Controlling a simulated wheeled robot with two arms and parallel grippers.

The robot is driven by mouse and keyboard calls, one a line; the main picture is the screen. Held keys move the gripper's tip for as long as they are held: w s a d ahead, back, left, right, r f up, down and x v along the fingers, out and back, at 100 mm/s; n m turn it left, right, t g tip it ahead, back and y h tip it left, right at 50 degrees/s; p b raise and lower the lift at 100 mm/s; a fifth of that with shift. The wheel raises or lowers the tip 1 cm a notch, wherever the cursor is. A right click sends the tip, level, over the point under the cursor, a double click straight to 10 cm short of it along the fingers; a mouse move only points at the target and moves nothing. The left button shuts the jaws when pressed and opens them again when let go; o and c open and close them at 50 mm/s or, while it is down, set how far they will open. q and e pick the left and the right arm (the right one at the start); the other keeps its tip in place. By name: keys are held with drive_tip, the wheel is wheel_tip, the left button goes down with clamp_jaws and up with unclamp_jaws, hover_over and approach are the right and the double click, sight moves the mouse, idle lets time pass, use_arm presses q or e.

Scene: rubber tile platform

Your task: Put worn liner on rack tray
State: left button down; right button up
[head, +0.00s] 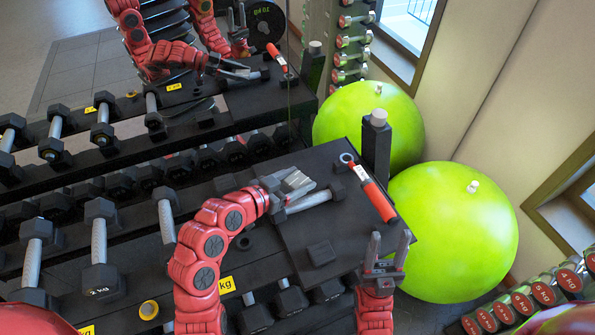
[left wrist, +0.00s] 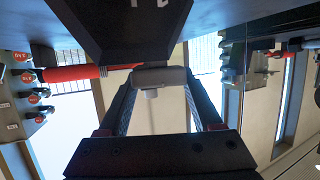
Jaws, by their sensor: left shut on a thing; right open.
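My left gripper (head: 297,184) is shut on the grey handle of a black-headed dumbbell (head: 310,201), over the dark rack tray (head: 288,238). I cannot tell whether the dumbbell touches the tray. A dark saddle (head: 245,243) is just left of the tray. My right gripper (head: 386,254) is open and empty by the tray's right front corner.
An orange-red tool (head: 372,190) lies along the tray's right edge, beside a post (head: 376,147). Dumbbells (head: 99,245) stand on the rack at left, near a yellow tape roll (head: 149,309). A green ball (head: 455,230) is at right. A mirror behind repeats the scene.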

sight(297, 170)
use_arm(q)
drive_tip(key=w+p, duration=0.1)
drive_tip(key=w, duration=0.5)
drive_tip(key=shift+w+f+p, duration=0.2)
drive_tip(key=shift+w+p, duration=0.2)
wheel_tip(297, 170, down, 3)
drive_tip(key=shift+f+p, duration=0.2)
drive_tip(key=shift+p, duration=0.6)
drive_tip(key=shift+f+b, duration=0.3)
drive_tip(key=shift+b, duration=0.05)
drive_tip(key=shift+c, duration=0.3)
unclamp_jaws()
